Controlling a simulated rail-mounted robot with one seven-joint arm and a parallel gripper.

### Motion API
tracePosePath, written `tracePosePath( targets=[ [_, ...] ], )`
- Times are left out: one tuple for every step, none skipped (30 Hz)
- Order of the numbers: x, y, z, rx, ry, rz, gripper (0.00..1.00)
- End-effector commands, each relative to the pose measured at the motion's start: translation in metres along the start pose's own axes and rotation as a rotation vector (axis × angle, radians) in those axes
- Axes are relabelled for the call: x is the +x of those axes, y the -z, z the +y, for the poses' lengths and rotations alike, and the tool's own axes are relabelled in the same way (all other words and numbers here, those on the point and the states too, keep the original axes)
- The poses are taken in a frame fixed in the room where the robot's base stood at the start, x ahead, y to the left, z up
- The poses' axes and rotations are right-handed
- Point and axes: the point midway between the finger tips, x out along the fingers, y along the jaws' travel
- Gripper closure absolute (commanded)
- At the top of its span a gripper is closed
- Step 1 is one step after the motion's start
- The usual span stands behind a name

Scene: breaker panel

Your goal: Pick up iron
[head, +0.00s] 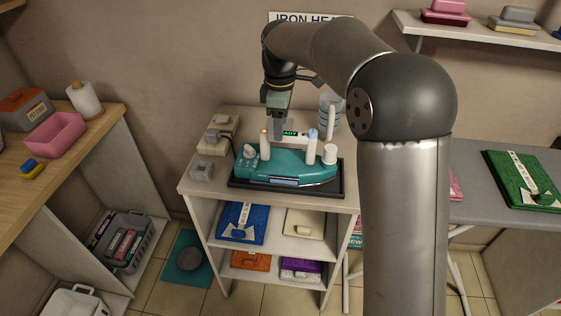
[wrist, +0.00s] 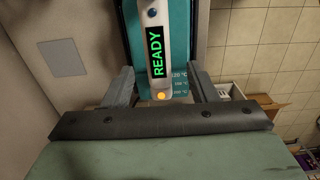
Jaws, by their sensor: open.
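The teal iron (head: 285,167) rests on a dark tray (head: 240,188) on top of the white shelf unit. Its pale handle carries a lit green READY display, partly hidden by my gripper in the head view. My gripper (head: 277,132) is open and points down over the iron's handle. In the wrist view the iron's handle (wrist: 155,18) with READY lies between the two spread fingers of my gripper (wrist: 163,80). An orange light and temperature marks show beside it. I cannot tell whether the fingertips are level with the handle.
A stacked grey-blue container (head: 329,108) stands behind the iron. A wooden counter (head: 60,165) with a pink bin (head: 54,135) is at left. An ironing board with a folded green cloth (head: 524,180) is at right.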

Motion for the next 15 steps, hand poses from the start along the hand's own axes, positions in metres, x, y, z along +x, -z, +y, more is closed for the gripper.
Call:
tracePosePath(
  targets=[
    [0.008,0.000,0.000,-0.001,0.005,-0.002,0.47],
    [0.013,0.000,0.001,0.000,0.005,-0.002,0.47],
    [0.019,-0.001,0.001,0.000,0.005,-0.002,0.47],
    [0.024,-0.001,0.001,0.000,0.005,-0.002,0.47],
    [0.027,-0.001,0.001,0.000,0.003,-0.001,0.47],
    [0.031,-0.001,0.001,0.000,0.003,-0.001,0.47],
    [0.033,-0.001,0.001,0.000,0.003,-0.001,0.47],
    [0.035,-0.001,0.001,0.000,0.002,-0.001,0.47],
    [0.036,-0.001,0.001,0.000,0.001,0.000,0.47],
    [0.037,-0.001,0.001,0.000,0.000,0.000,0.47],
    [0.037,-0.001,0.002,0.000,0.000,0.000,0.47],
    [0.037,-0.001,0.002,0.000,0.000,0.000,0.47],
    [0.037,-0.001,0.002,0.000,0.000,0.000,0.47],
    [0.037,-0.001,0.002,0.000,0.000,0.000,0.47],
    [0.037,-0.001,0.002,0.000,0.000,0.000,0.47]
  ],
)
